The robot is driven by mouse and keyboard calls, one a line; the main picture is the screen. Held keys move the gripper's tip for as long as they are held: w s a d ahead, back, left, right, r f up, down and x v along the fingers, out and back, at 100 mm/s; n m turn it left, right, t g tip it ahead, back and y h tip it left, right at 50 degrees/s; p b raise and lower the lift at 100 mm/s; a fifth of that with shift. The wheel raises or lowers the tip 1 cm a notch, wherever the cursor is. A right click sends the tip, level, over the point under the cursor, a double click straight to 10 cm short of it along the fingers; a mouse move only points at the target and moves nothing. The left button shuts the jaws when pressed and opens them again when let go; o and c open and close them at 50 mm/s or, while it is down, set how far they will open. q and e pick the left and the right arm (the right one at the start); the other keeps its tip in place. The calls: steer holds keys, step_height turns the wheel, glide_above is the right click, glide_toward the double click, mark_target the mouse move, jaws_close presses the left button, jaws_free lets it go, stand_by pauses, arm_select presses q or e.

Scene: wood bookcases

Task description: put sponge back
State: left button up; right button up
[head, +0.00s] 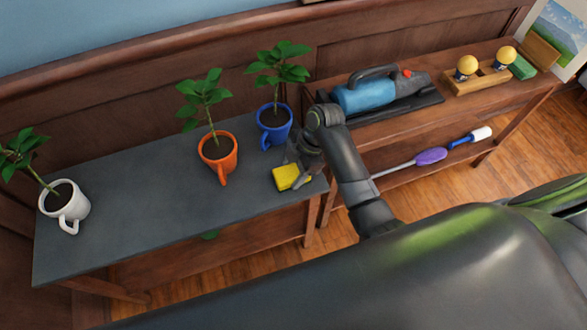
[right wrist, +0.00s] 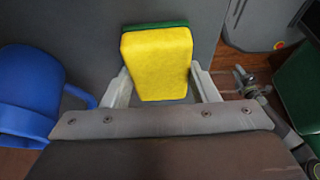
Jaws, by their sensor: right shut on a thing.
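A yellow sponge (head: 286,177) with a green layer is at the right front part of the grey tabletop (head: 130,190). My right gripper (head: 297,177) is shut on it. In the right wrist view the sponge (right wrist: 158,62) sits between the two fingers (right wrist: 162,88), its yellow face toward the camera and the green layer behind. Whether it touches the tabletop I cannot tell. A wooden caddy (head: 478,84) stands on the wooden shelf to the right, with yellow-topped brushes and a green block (head: 522,67) by it. My left gripper is not in view.
A blue mug plant (head: 274,125) is close behind the gripper; an orange one (head: 217,150) is to its left, a white one (head: 65,205) far left. A blue handheld vacuum (head: 367,97) lies on a dark tray. A purple duster (head: 431,156) is on the lower shelf.

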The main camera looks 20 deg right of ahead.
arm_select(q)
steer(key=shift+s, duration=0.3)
arm_select(e)
steer(key=o, duration=1)
arm_select(q)
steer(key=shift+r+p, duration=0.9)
steer(key=shift+p, duration=0.2)
arm_select(e)
steer(key=v, duration=1.2)
steer(key=shift+r, duration=0.1)
